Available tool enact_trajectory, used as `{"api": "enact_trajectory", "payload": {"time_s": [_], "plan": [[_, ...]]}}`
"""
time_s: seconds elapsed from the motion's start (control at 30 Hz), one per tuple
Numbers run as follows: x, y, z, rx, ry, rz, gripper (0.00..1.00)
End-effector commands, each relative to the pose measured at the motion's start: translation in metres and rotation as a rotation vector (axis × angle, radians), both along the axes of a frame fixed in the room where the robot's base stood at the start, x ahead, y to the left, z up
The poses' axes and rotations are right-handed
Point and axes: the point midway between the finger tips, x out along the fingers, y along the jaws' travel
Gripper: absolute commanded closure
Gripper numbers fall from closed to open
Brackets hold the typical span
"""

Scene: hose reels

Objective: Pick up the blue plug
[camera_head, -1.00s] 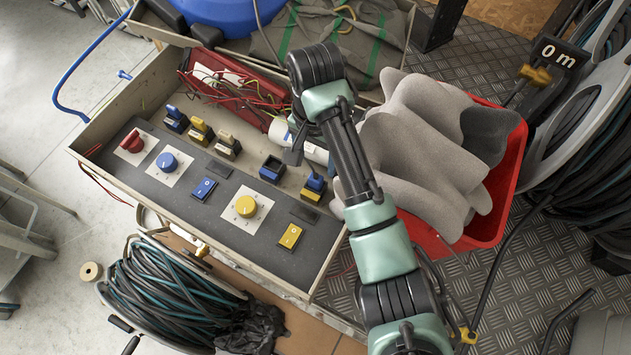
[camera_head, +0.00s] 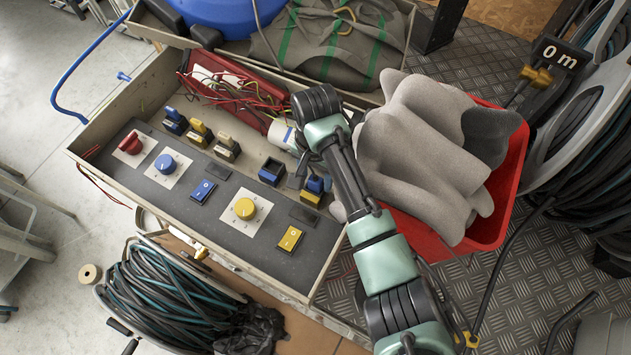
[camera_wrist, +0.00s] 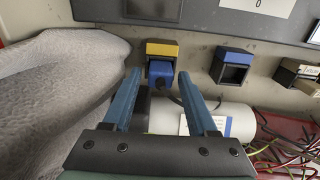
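The blue plug (camera_head: 315,184) sits in a yellow socket (camera_head: 310,198) at the right end of the panel's socket row. In the wrist view the blue plug (camera_wrist: 161,74) is in the yellow-topped socket (camera_wrist: 162,49), with a dark cable running from it. My gripper (camera_wrist: 160,78) is open, its two blue fingers pointing at the plug, one on each side in the picture. I cannot tell whether the fingertips reach beside the plug or stop short of it. In the head view my gripper (camera_head: 299,176) is a small dark shape just left of the plug, partly hidden by my arm.
An empty blue socket (camera_head: 272,171) is left of the plug. A white cylinder (camera_wrist: 205,118) and red wires (camera_wrist: 280,140) lie near my fingers. Grey gloves (camera_head: 425,150) in a red bin (camera_head: 490,225) are close on the right.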

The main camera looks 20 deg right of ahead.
Motion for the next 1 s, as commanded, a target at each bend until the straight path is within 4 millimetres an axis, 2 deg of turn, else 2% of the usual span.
{"api": "enact_trajectory", "payload": {"time_s": [0.03, 0.3, 0.67, 0.77, 1.0], "plan": [[0.0, 0.0, 0.0, 0.0, 0.0, 0.0, 0.53], [0.0, 0.0, 0.0, 0.0, 0.0, 0.001, 1.0], [0.001, 0.0, 0.004, 0.0, -0.001, 0.001, 1.0], [0.001, 0.0, 0.015, 0.0, -0.004, 0.001, 1.0], [0.002, 0.001, 0.064, -0.001, -0.004, 0.003, 1.0]]}}
